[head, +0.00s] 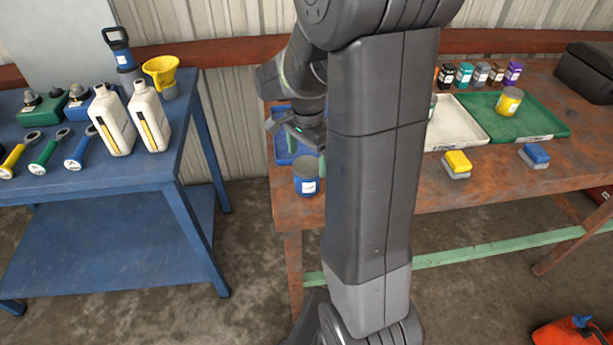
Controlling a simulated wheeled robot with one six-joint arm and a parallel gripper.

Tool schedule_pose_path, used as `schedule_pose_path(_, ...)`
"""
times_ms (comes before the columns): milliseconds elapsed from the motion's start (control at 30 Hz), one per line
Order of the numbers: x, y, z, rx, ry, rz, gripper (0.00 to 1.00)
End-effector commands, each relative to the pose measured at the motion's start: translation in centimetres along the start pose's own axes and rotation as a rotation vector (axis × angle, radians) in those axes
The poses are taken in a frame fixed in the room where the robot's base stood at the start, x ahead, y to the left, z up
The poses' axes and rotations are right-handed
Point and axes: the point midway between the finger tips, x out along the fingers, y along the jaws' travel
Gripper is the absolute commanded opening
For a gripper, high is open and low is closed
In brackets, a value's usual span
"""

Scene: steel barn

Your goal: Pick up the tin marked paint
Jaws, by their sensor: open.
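Several tins stand on the brown wooden table (480,185); their labels are too small to read, so I cannot tell which is marked paint. A dark blue tin (306,180) with a white label stands upright near the table's left front corner. A yellow tin (509,101) with a white label stands on the green tray (545,125). Another tin shows only as a sliver beside my arm, over the white tray (455,122). My gripper (296,146) is open, just behind and above the dark blue tin, over a blue tray (281,150). My arm hides the table's middle.
Small bottles (480,75) line the table's back. Two sponge-like blocks, yellow-topped (457,163) and blue-topped (536,154), lie at the front. A black case (588,72) is at right. The blue bench (190,120) at left holds white jugs (148,118) and a yellow funnel (161,70).

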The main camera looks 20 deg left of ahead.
Motion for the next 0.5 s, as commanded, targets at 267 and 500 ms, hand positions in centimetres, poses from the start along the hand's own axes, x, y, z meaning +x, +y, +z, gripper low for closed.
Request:
schedule_pose_path(267, 3.7, 0.2, 0.2, 0.000, -0.001, 0.004, 0.88)
schedule_pose_path(500, 5.2, 0.1, 0.2, -0.001, 0.000, 0.000, 0.88)
